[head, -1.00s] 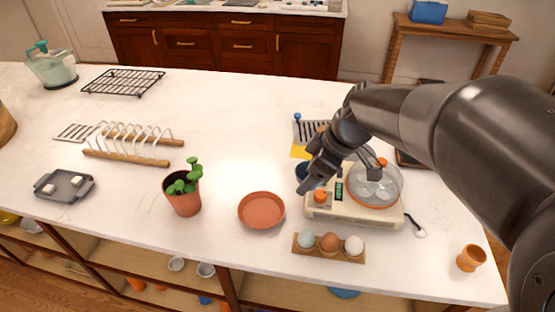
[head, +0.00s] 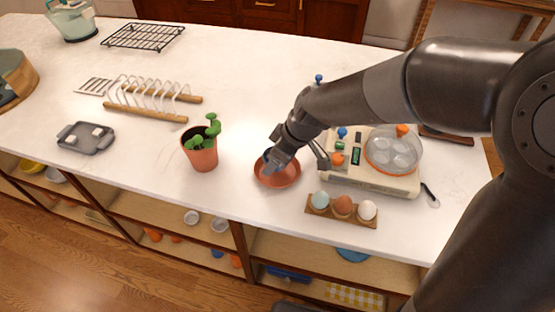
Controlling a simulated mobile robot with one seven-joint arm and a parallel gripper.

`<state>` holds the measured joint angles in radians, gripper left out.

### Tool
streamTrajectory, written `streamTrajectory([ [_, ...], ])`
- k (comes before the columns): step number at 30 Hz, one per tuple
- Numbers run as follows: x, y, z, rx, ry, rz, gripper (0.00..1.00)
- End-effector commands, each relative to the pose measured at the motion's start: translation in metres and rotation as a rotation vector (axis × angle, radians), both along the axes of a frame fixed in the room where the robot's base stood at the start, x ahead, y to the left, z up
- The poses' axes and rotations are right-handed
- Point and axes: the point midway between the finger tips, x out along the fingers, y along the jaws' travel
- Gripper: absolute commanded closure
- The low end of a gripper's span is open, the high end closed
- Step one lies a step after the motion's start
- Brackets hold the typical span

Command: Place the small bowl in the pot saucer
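The terracotta pot saucer (head: 284,181) lies on the white counter, right of the potted plant. My gripper (head: 281,158) is right over the saucer, pointing down, and covers much of its inside. A dark blue edge of the small bowl (head: 267,155) shows beside my gripper at the saucer's left back side. The rest of the bowl is hidden by my gripper. I cannot tell whether the fingers grip the bowl, or whether it touches the saucer's floor.
A potted plant (head: 201,153) stands close on the left. An egg cooker (head: 377,176) is close on the right, and an egg holder (head: 341,211) with three eggs is at front right. A toast rack (head: 146,113) and grey tray (head: 86,148) are further left.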

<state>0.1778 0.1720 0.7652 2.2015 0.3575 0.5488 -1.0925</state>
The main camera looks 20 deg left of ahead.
Motion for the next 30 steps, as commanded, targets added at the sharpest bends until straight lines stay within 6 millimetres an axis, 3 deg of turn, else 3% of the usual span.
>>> streamTrajectory([
  [4, 0.0, 0.0, -0.016, -0.001, 0.002, 0.002, 0.6],
  [15, 0.0, 0.0, -0.02, 0.0, 0.0, 0.001, 0.6],
  [16, 0.0, 0.0, -0.02, 0.0, 0.0, 0.001, 0.36],
  [19, 0.0, 0.0, -0.02, 0.0, 0.0, 0.001, 0.28],
  [30, 0.0, -0.003, -0.013, -0.002, -0.003, 0.0, 0.27],
])
